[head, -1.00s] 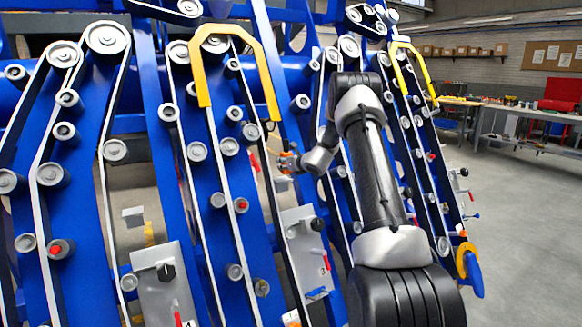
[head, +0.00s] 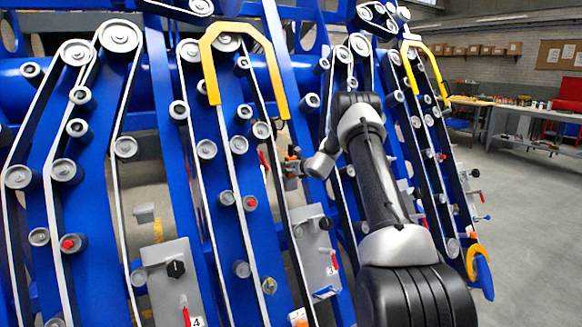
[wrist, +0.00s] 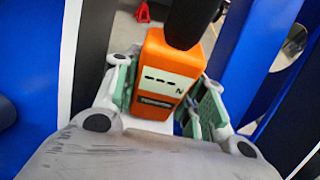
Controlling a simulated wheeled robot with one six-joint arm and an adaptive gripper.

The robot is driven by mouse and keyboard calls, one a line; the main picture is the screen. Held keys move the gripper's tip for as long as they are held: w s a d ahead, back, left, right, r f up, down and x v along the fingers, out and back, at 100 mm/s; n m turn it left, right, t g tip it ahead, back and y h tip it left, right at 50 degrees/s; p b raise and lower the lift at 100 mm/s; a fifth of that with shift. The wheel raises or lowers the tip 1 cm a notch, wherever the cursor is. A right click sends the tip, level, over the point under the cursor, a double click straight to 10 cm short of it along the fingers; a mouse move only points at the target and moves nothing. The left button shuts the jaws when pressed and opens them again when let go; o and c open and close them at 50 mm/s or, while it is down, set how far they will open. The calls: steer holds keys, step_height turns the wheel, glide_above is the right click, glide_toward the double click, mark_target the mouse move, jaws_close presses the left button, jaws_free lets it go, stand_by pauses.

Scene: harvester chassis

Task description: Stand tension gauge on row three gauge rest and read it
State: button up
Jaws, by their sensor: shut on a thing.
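The tension gauge (wrist: 168,78) is orange with a pale display reading "--- N" and a dark label strip below it. In the wrist view it sits between the green-padded fingers of my gripper (wrist: 165,100), which is shut on it. A thick black part of the gauge points away at the top. In the head view my gripper (head: 292,165) is small, beside the belts right of the yellow hoop, and the gauge is hardly visible. A grey plate marked 3 (head: 312,245) stands below my gripper, apart from it. I cannot clearly pick out the row three gauge rest.
Blue chassis plates with rollers and belts fill the left and middle. A yellow hoop (head: 243,45) sticks out near my gripper. A grey plate with a black knob (head: 172,290) stands at lower left by a 4 label. A workbench (head: 530,125) stands beyond open floor at right.

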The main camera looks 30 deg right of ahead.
steer(key=shift+f, duration=0.3)
steer(key=o, duration=1.1)
steer(key=v, duration=1.2)
